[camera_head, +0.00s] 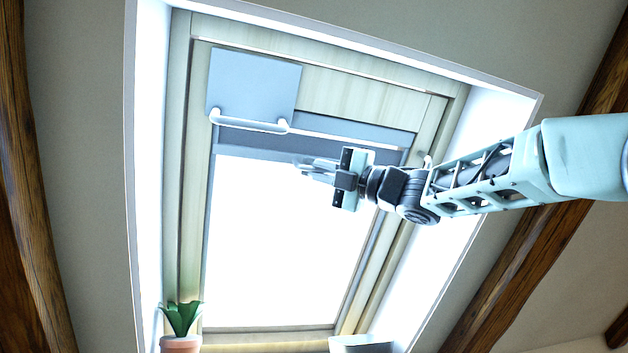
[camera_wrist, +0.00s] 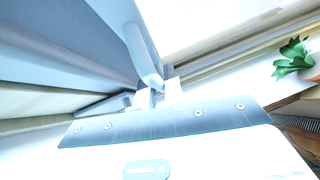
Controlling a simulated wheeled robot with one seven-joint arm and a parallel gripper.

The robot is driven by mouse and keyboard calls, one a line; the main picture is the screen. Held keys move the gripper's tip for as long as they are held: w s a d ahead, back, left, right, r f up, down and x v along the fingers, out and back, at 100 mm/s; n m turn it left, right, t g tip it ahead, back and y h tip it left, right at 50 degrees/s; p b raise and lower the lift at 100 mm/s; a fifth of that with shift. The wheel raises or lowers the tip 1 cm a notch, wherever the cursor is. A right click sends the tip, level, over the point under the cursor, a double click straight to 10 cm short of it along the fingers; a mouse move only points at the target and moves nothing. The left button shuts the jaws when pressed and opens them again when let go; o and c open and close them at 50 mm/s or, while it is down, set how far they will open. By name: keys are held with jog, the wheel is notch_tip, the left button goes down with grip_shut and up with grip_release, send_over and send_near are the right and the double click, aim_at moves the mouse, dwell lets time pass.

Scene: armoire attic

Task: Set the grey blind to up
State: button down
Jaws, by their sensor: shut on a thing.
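The grey blind (camera_head: 245,148) shows in the head view as a blue-grey band across the top of the skylight. Below it the pane is bright and uncovered. My gripper (camera_head: 303,167) is in front of the band's middle, its fingers pointing left. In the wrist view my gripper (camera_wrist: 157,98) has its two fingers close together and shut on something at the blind. The fingertips and glare hide which part is held.
A flat blue-grey panel (camera_head: 255,82) with a white bar handle (camera_head: 250,123) is at the upper left, close to my fingertips in the picture. The handle's end also shows by my fingers in the wrist view (camera_wrist: 143,55). A potted plant (camera_head: 181,328) stands at the lower left.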

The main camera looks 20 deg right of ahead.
jog(key=shift+r, duration=0.1)
jog(key=c, duration=1.5)
grip_release()
jog(key=shift+b+v, duration=3.45)
jog(key=shift+v, duration=5.35)
jog(key=shift+r, duration=0.1)
